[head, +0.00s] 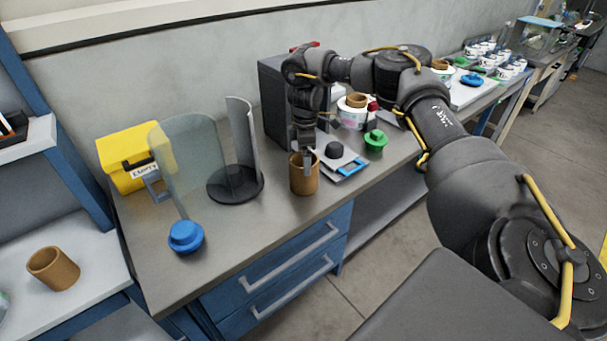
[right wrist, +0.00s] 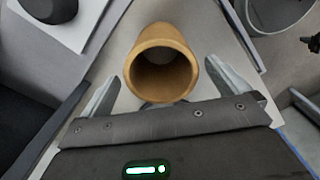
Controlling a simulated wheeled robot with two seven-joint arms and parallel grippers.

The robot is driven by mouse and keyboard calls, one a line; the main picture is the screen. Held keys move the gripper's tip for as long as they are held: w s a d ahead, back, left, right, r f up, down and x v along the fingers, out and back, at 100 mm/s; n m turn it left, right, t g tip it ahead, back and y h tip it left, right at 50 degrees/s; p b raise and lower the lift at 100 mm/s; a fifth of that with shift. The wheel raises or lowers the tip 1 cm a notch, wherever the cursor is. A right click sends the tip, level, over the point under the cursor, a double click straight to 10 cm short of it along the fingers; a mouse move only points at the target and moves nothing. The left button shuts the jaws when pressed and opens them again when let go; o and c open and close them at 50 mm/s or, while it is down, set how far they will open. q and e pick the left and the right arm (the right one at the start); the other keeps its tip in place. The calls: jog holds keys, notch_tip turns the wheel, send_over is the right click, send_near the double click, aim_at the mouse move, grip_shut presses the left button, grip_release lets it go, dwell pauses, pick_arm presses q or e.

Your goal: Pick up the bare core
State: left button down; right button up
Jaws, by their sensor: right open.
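The bare core (head: 304,182), a brown cardboard tube open at the top, stands upright on the steel bench near its front edge. In the right wrist view the core (right wrist: 160,62) lies between the two fingers, with its open end facing the camera and gaps showing at the sides. My right gripper (head: 305,162) points down at the core's top and is open. One finger overlaps the core's rim in the head view; I cannot tell whether it touches. My left gripper is in neither view.
A dark round stand with a curved shield (head: 240,140) is to the left. A blue knob (head: 186,236) and yellow bin (head: 125,160) are farther left.

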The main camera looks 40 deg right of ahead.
notch_tip(320, 180, down, 5)
jog(key=shift+f+p, duration=0.1)
jog(key=shift+p, duration=0.9)
jog(key=shift+f, duration=0.35)
jog(key=c, duration=0.9)
